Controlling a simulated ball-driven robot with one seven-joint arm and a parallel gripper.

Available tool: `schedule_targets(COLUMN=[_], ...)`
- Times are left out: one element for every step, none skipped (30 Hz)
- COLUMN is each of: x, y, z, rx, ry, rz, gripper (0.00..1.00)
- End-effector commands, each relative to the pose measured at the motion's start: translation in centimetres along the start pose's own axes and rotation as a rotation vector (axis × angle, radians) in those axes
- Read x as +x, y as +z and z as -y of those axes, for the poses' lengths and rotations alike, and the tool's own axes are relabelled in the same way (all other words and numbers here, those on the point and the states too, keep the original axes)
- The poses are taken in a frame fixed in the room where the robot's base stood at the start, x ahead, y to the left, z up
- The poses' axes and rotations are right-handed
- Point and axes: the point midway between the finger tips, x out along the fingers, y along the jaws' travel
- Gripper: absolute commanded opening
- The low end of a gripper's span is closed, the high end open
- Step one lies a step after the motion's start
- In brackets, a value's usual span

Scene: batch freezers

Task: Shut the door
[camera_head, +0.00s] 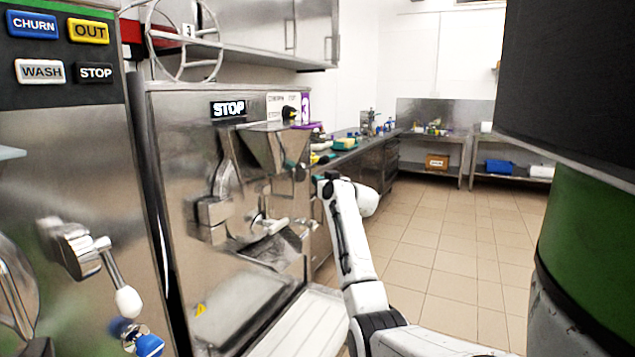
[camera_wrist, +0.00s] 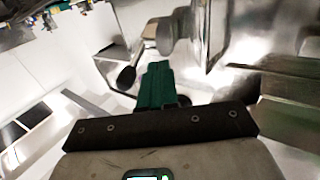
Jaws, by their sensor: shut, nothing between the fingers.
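The middle batch freezer (camera_head: 245,110) is a steel machine with a STOP label. Its front door assembly (camera_head: 224,190) is steel, with a hinge bracket at the left and a white-tipped handle (camera_head: 275,227) low at the right. I cannot tell how far the door stands open. My gripper (camera_head: 290,165) is beside the machine's front, at the right of the hopper (camera_head: 272,148), small and partly hidden. In the wrist view its green fingers (camera_wrist: 158,75) are together and empty. A rounded grey part (camera_wrist: 165,37) and shiny steel surfaces lie just beyond them; contact is unclear.
Another freezer (camera_head: 70,150) with a white-knobbed lever (camera_head: 127,300) stands at the left. A steel counter (camera_head: 365,150) with small items runs behind my arm. A dark and green cylinder (camera_head: 590,220) blocks the right side. The tiled floor (camera_head: 440,240) between is clear.

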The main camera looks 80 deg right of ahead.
Motion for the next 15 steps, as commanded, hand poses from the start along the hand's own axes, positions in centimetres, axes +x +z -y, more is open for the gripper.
schedule_targets(x=[-0.4,-0.7,-1.0,-1.3,-1.6,-1.9,-2.2,-2.6,-3.0,-3.4,-3.7,-4.2,-4.5,-4.8,-5.2], y=[0.1,0.2,0.2,0.2,0.2,0.2,0.1,0.2,0.1,0.1,0.2,0.2,0.2,0.2,0.1], z=[-0.3,-0.6,-0.9,-1.2,-1.6,-1.9,-2.2,-2.6,-3.0,-3.4,-3.7,-4.2,-4.5,-4.8,-5.2], rx=[0.000,-0.001,0.000,0.000,0.001,0.000,0.000,-0.001,-0.001,-0.001,0.000,0.000,0.000,0.001,0.000], ry=[0.000,0.000,0.000,0.000,0.000,0.000,0.000,0.001,0.001,0.001,0.001,0.001,0.001,0.001,0.000], rz=[0.000,0.000,0.001,0.001,0.000,0.000,0.000,0.000,-0.001,0.000,0.000,0.000,0.000,0.000,0.000], gripper=[0.00,0.00,0.00,0.00,0.00,0.00,0.00,0.00,0.00,0.00,0.00,0.00,0.00,0.00,0.00])
